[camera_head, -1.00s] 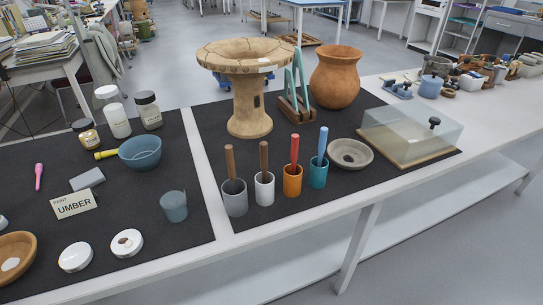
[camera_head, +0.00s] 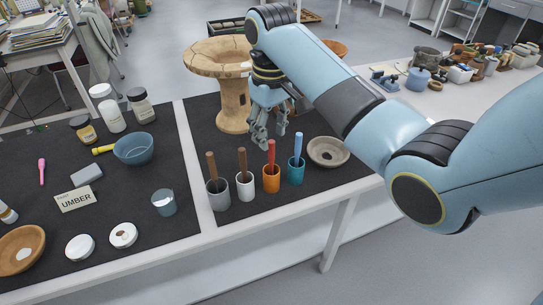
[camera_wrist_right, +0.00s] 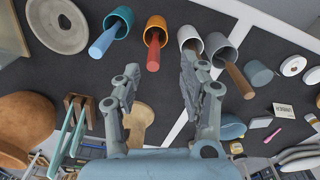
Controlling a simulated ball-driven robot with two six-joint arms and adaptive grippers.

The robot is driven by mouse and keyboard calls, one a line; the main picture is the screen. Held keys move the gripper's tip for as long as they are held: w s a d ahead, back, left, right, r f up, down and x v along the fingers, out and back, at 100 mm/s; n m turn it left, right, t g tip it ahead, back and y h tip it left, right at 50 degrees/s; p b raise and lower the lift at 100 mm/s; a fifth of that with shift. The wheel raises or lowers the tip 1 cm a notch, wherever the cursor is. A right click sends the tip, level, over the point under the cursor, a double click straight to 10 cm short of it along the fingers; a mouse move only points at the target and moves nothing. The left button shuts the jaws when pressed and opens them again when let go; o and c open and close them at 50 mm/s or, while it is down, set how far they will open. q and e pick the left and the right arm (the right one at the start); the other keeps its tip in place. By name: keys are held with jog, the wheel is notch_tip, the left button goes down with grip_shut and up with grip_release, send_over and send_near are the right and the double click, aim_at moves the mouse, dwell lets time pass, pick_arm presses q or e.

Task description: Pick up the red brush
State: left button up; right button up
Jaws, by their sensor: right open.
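The red brush (camera_head: 271,152) stands handle-up in an orange cup (camera_head: 271,184), the third in a row of cups. In the right wrist view the red brush (camera_wrist_right: 153,53) points out of the orange cup (camera_wrist_right: 156,26), toward the space between my fingers. My right gripper (camera_head: 267,143) is open and empty, just behind the cups near the red handle, apart from it as far as I can see. Its spread fingers also show in the right wrist view (camera_wrist_right: 158,78). The brush's lower end is hidden in the cup. My left gripper is not in view.
A teal cup (camera_head: 297,173) with a blue brush is close on the right. A white cup (camera_head: 245,187) and a grey cup (camera_head: 217,195) with brown-handled brushes are on the left. A pedestal vessel (camera_head: 233,105) stands behind.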

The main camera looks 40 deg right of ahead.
aim_at(272, 162)
jog(key=shift+w+f, duration=0.15)
jog(key=shift+w, duration=0.2)
notch_tip(272, 162, down, 5)
jog(key=shift+w+d+f, duration=0.1)
jog(key=shift+w+f, duration=0.05)
jog(key=shift+f, duration=0.05)
jog(key=f, duration=0.5)
jog(key=shift+d+b, duration=0.35)
jog(key=shift+c, duration=0.3)
grip_shut()
